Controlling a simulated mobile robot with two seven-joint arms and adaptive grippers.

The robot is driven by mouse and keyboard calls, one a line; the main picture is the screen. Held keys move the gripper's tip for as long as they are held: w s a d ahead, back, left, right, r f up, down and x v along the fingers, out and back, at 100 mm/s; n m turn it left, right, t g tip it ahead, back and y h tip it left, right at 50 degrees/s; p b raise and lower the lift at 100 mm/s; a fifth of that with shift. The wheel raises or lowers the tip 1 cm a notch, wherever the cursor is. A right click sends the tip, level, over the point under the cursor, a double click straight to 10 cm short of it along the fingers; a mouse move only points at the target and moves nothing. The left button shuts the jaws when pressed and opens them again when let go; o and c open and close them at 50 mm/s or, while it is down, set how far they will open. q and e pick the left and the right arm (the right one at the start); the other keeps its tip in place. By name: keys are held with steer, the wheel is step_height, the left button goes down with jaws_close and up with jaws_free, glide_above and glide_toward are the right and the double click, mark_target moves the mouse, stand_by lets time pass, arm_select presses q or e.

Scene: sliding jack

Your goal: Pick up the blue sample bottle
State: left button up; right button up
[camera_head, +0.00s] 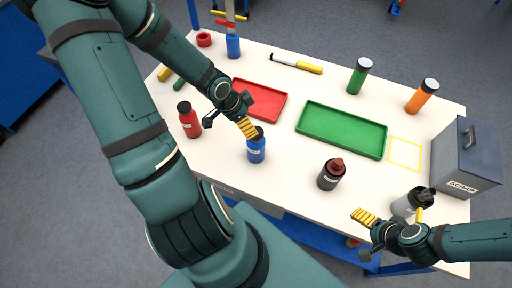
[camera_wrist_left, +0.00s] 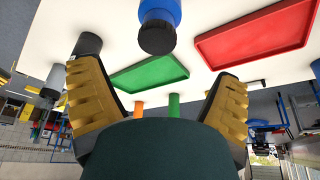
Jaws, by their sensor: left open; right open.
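The blue sample bottle (camera_head: 256,150) with a dark cap stands upright on the white table, near its front edge. My left gripper (camera_head: 248,130) is above and just behind it, one yellow finger overlapping the cap in the head view. In the left wrist view the blue bottle (camera_wrist_left: 160,14) shows at the top centre, its dark cap towards me. My left gripper (camera_wrist_left: 160,72) is spread open there, with nothing between its fingers. My right gripper (camera_head: 391,216) is open at the front right, close to a grey bottle (camera_head: 408,203); whether they touch is unclear.
A red bottle (camera_head: 188,121) stands left of the blue one, and a dark bottle (camera_head: 329,176) to its right. A red tray (camera_head: 262,116) and a green tray (camera_head: 342,149) lie behind. A grey scrap box (camera_head: 466,158) is at the right edge.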

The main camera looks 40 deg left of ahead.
mark_target(256, 146)
arm_select(q)
steer(key=shift+x, duration=0.9)
steer(key=shift+w+d+f+b, duration=0.1)
steer(key=shift+w+f+b, duration=0.05)
steer(key=shift+f+b, duration=0.15)
steer(key=b+x, duration=0.2)
steer(key=shift+f, duration=0.3)
steer(key=shift+w+d+f+b, duration=0.15)
steer(key=shift+f+b, duration=0.35)
steer(key=shift+b, duration=0.1)
steer(key=b+x, duration=0.3)
steer(key=x, duration=0.1)
steer(key=c, duration=1.5)
steer(key=shift+o, duration=0.2)
